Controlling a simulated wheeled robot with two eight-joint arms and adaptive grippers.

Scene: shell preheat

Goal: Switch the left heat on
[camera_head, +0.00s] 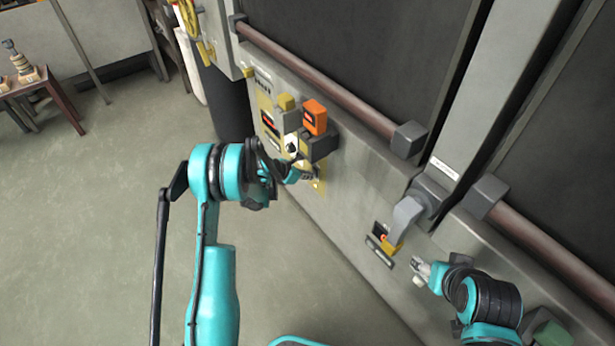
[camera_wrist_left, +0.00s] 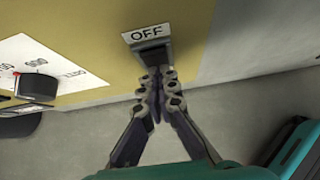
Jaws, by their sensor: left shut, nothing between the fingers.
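The left control panel (camera_head: 265,103) is a yellow plate on the front of the grey machine. In the left wrist view, a dark switch (camera_wrist_left: 153,52) sits on the yellow plate (camera_wrist_left: 210,30) under a label reading "OFF" (camera_wrist_left: 148,33). My left gripper (camera_wrist_left: 163,78) is shut and empty, its fingertips right at the switch's lower end; I cannot tell whether they touch it. In the head view the left gripper (camera_head: 302,171) is at the panel's lower part, partly hidden by its own wrist. My right gripper (camera_head: 421,270) is near the machine front at the lower right, its fingers too small to judge.
A black knob (camera_wrist_left: 37,86) on a white numbered dial is left of the switch. A grey lever (camera_head: 405,215) stands further right.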

